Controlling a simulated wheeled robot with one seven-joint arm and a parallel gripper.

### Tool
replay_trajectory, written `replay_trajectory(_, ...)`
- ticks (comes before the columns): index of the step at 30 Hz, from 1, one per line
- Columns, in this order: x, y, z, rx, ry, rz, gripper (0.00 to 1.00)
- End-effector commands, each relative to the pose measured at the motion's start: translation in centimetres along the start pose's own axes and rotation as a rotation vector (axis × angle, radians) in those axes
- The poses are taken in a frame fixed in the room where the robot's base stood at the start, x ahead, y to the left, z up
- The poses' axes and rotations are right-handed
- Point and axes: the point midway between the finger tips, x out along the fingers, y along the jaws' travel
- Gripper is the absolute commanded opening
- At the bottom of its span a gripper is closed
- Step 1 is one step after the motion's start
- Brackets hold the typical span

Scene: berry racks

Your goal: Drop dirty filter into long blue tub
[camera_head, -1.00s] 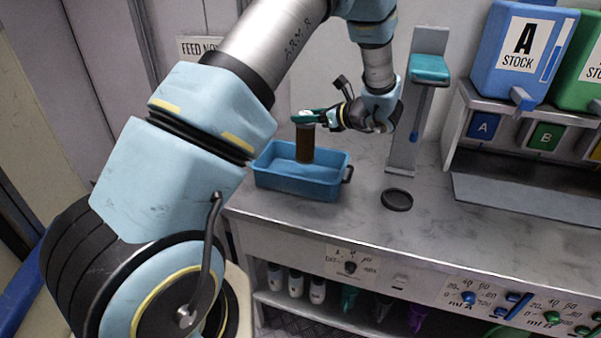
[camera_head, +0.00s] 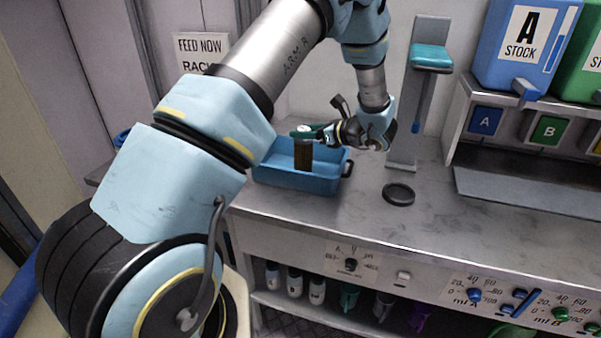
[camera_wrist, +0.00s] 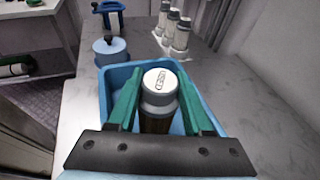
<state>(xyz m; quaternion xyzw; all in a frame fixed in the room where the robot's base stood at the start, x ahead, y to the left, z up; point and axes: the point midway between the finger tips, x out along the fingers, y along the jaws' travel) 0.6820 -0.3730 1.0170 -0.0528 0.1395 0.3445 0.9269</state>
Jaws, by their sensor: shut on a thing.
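The dirty filter, a brown cylinder (camera_head: 303,156) with a pale cap, hangs upright in my gripper (camera_head: 306,133). In the wrist view its grey collar and white-topped cap (camera_wrist: 160,84) sit between the two green fingers of my gripper (camera_wrist: 158,100), which are shut on it. The long blue tub (camera_head: 290,179) stands on the counter under the filter. In the wrist view the tub's rim (camera_wrist: 107,80) surrounds the fingers and filter. The filter's lower end is hidden, so I cannot tell whether it touches the tub floor.
A black ring-shaped lid (camera_head: 398,193) lies on the grey counter (camera_head: 450,222) to the right. A stand with a teal pad (camera_head: 431,58) rises behind it. Blue stock container A (camera_head: 522,45) is on the right. Several white-capped cylinders (camera_wrist: 178,32) stand beyond the tub in the wrist view.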

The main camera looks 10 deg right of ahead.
Motion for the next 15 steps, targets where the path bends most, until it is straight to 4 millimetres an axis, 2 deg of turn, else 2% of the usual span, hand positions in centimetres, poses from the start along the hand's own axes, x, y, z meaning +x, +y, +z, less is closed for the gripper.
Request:
replay_trajectory(2, -0.02, -0.01, 0.07, 0.0, -0.001, 0.0, 0.0)
replay_trajectory(3, -0.02, -0.01, 0.07, 0.0, 0.0, 0.0, 0.52)
replay_trajectory(12, -0.03, 0.0, 0.05, 0.0, 0.0, 0.0, 0.85)
replay_trajectory(15, -0.03, 0.0, 0.05, 0.0, 0.0, 0.0, 0.85)
